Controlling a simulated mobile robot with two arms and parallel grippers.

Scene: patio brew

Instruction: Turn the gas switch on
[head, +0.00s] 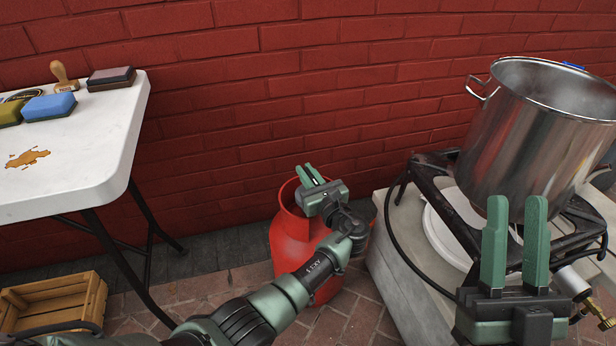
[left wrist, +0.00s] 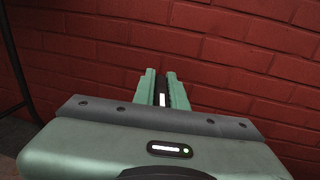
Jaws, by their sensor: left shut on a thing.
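A red gas cylinder (head: 283,245) stands on the paving against the wall, partly covered by my left arm. My left gripper (head: 309,174) is over its top collar, in front of the wall. In the left wrist view its green fingers (left wrist: 162,90) are close together on a small dark-and-white thing (left wrist: 162,98), too small to name. I cannot make out a gas switch on the cylinder. A brass valve fitting (head: 599,314) shows at the burner's lower right. My right gripper (head: 515,243) is open and empty in front of the burner.
A steel pot (head: 534,125) sits on a dark burner frame (head: 431,172) on a pale stand (head: 397,262). A black hose (head: 388,225) hangs there. A white table (head: 96,145) with sponges stands at left, a wooden crate (head: 52,300) below.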

